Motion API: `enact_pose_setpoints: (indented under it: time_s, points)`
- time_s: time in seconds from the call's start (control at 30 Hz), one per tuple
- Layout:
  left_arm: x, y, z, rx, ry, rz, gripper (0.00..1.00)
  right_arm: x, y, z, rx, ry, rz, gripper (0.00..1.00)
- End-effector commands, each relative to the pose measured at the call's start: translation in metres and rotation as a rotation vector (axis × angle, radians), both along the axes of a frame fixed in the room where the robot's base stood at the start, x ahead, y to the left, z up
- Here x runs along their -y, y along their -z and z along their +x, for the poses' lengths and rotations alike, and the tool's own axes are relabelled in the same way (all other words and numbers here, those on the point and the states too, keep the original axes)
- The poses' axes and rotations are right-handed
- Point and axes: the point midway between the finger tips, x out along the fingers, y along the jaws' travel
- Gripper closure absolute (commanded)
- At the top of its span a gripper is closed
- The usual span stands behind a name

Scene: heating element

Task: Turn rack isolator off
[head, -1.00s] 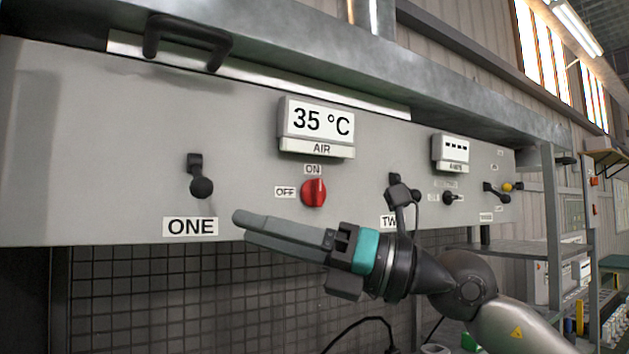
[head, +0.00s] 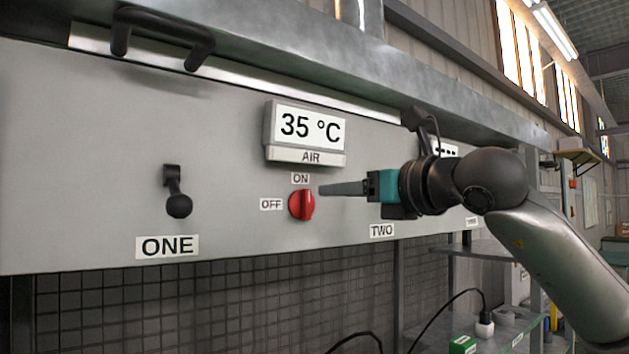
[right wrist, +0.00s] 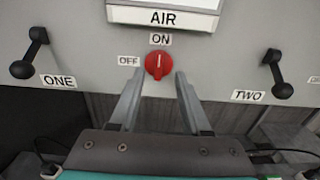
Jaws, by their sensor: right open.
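The red rotary isolator knob (head: 301,204) sits on the grey panel below the AIR display, with an ON label (head: 300,178) above it and an OFF label (head: 271,204) to its left. In the right wrist view the knob (right wrist: 158,65) has its white mark upright, pointing at ON. My right gripper (head: 322,190) is open just to the right of the knob in the head view. In the right wrist view its two fingers (right wrist: 158,76) point at the knob, one on each side and a little below it. Contact cannot be seen. My left gripper is not in view.
The display (head: 308,126) reads 35 °C. A black lever (head: 178,204) stands above the ONE label (head: 167,246). Another lever (right wrist: 276,75) is by the TWO label (right wrist: 248,96). A dark handle (head: 160,35) juts out at the top. A mesh (head: 200,305) lies below the panel.

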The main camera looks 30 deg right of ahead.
Motion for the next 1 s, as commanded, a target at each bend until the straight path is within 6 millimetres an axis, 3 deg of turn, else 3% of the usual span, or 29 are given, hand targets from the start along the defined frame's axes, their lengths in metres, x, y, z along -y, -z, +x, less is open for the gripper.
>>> enact_pose_setpoints:
  time_s: [0.2,0.4,0.8,1.0]
  points:
    - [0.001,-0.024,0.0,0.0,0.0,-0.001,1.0,-0.005,-0.003,0.046,-0.002,-0.004,0.002,0.53]
    - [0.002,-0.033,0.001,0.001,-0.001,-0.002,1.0,-0.006,-0.001,0.07,-0.001,-0.003,0.002,0.53]
    - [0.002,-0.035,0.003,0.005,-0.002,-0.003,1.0,-0.006,0.0,0.077,0.0,-0.002,0.0,0.53]
    - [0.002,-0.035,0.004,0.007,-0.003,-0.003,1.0,-0.007,0.0,0.077,0.0,-0.002,0.0,0.74]
